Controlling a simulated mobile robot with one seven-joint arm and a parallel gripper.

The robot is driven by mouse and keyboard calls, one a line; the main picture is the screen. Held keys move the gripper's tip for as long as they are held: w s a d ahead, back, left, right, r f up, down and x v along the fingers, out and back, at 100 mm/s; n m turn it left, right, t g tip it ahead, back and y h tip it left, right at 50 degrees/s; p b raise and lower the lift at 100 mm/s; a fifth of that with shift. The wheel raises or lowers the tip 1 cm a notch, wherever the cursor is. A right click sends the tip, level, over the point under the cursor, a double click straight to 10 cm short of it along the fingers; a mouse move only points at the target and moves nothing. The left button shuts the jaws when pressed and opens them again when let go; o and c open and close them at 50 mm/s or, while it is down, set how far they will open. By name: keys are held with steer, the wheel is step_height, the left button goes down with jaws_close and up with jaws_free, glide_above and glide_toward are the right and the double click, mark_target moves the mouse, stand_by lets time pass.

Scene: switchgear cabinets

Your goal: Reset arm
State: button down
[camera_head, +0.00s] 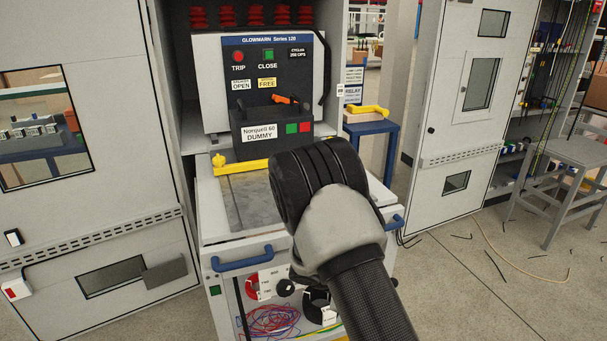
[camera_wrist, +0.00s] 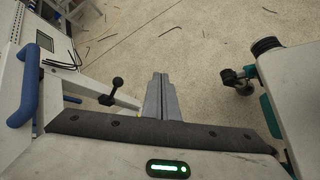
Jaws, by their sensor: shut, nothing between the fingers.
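My gripper (camera_wrist: 160,97) shows in the wrist view as two grey fingers side by side, shut with nothing between them. It points over bare floor, next to the cart's blue handle at the left. In the head view my arm's black and grey links fill the middle in front of the cart (camera_head: 225,205), and my gripper is hidden there.
The cart has blue handles (camera_head: 242,262), one also at the wrist view's left (camera_wrist: 28,88). Cables lie on the floor.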

steer(key=s+r+m+y, duration=0.2)
steer(key=s+r+m, duration=0.25)
steer(key=r, duration=0.45)
steer(key=s+a+r+m+y, duration=0.1)
steer(key=s+r+m+y, duration=0.2)
steer(key=s+r, duration=0.45)
steer(key=s+r+m+y, duration=0.2)
steer(key=s+r+m, duration=0.15)
steer(key=r, duration=0.65)
steer(key=s+a+r+m+t+y, duration=0.2)
steer(key=s+a+r+t, duration=0.25)
steer(key=s, duration=0.45)
step_height(320, 180, up, 26)
steer(key=p, duration=2.5)
steer(key=shift+d+f+g, duration=0.2)
steer(key=shift+d+g, duration=0.05)
steer(key=shift+g, duration=0.2)
